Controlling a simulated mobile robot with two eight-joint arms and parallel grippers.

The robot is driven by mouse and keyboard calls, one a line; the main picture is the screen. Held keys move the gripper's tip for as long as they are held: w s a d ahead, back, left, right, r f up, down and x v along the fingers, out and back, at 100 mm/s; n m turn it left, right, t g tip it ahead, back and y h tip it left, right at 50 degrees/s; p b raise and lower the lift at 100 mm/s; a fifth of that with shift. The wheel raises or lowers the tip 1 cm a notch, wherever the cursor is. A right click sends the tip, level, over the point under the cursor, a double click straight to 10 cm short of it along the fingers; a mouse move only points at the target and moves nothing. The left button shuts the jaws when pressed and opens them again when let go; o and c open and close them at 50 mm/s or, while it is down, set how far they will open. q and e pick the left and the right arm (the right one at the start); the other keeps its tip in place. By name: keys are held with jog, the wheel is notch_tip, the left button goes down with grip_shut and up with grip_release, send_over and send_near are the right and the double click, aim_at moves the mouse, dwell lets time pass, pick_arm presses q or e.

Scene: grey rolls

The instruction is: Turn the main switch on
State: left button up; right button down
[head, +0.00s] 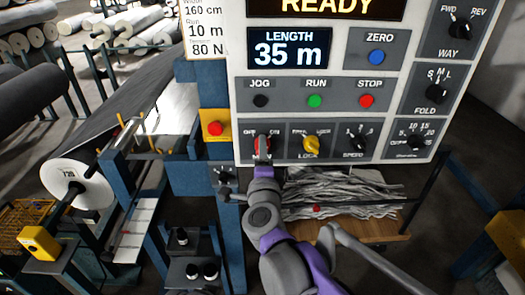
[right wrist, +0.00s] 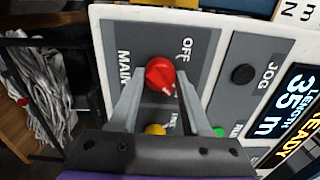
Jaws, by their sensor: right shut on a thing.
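The main switch is a round red knob (head: 262,143) at the lower left of the control panel, largely hidden by my gripper in the head view. In the right wrist view the red knob (right wrist: 160,74) sits between my fingers, beside the lettering MAIN and OFF. A small white mark shows at its lower right edge, away from the OFF lettering. My right gripper (head: 262,156) is shut on the knob, one finger on each side in the right wrist view (right wrist: 161,84). My left gripper is not in view.
The yellow lock knob (head: 311,144) and black speed knob (head: 357,142) are right of the switch. JOG, RUN and STOP buttons (head: 315,101) are above. A red button on a yellow box (head: 215,129) is close on the left. Grey strips (head: 340,195) lie below.

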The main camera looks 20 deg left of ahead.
jog(key=shift+c, duration=1.8)
grip_release()
jog(key=shift+s, duration=0.1)
jog(key=v, duration=1)
jog(key=shift+s+b, duration=0.35)
jog(key=shift+b, duration=0.1)
jog(key=shift+d, duration=0.1)
